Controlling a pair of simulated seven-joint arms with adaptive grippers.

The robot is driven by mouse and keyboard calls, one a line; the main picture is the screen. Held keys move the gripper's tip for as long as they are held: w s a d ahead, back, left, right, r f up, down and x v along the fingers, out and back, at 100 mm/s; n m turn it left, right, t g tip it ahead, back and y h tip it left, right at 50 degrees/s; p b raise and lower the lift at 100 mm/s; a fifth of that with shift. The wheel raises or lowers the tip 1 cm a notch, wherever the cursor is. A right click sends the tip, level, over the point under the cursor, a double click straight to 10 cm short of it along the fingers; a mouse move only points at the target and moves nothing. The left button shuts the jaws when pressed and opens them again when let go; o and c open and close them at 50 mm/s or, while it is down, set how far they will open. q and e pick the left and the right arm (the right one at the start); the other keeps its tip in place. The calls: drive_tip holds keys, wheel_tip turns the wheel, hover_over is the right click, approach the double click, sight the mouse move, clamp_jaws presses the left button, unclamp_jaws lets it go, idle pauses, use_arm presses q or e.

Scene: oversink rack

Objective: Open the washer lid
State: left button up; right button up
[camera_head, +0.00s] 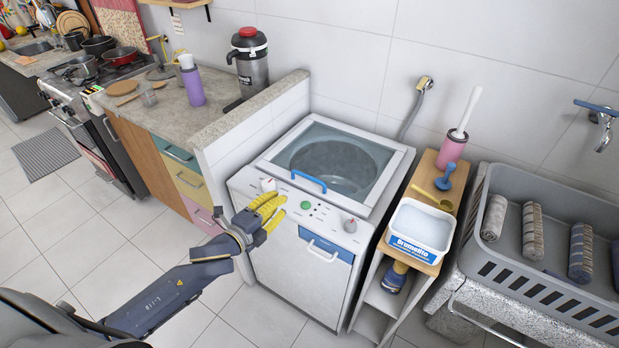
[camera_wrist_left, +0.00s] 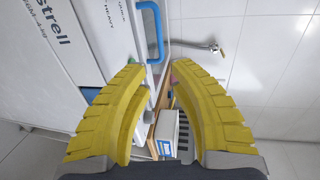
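The white washer (camera_head: 286,272) stands in the middle of the head view. Its see-through lid (camera_head: 340,160) lies closed, flat on top. A blue handle (camera_head: 309,182) sits on the lid's front edge. My left gripper (camera_head: 277,207) has yellow fingers and is at the washer's front left corner, below and left of the handle, apart from it. In the left wrist view the fingers of this gripper (camera_wrist_left: 159,67) are spread with nothing between them, and the blue handle (camera_wrist_left: 160,32) shows beyond the tips. My right gripper is in neither view.
Control knobs (camera_head: 350,226) line the washer's front panel. Floor in front is clear.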

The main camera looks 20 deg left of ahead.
sight(310, 178)
use_arm(q)
drive_tip(key=x, duration=1.6)
drive_tip(key=shift+w+f, duration=0.15)
drive_tip(key=shift+w, duration=0.2)
drive_tip(key=shift+o, duration=0.3)
clamp_jaws()
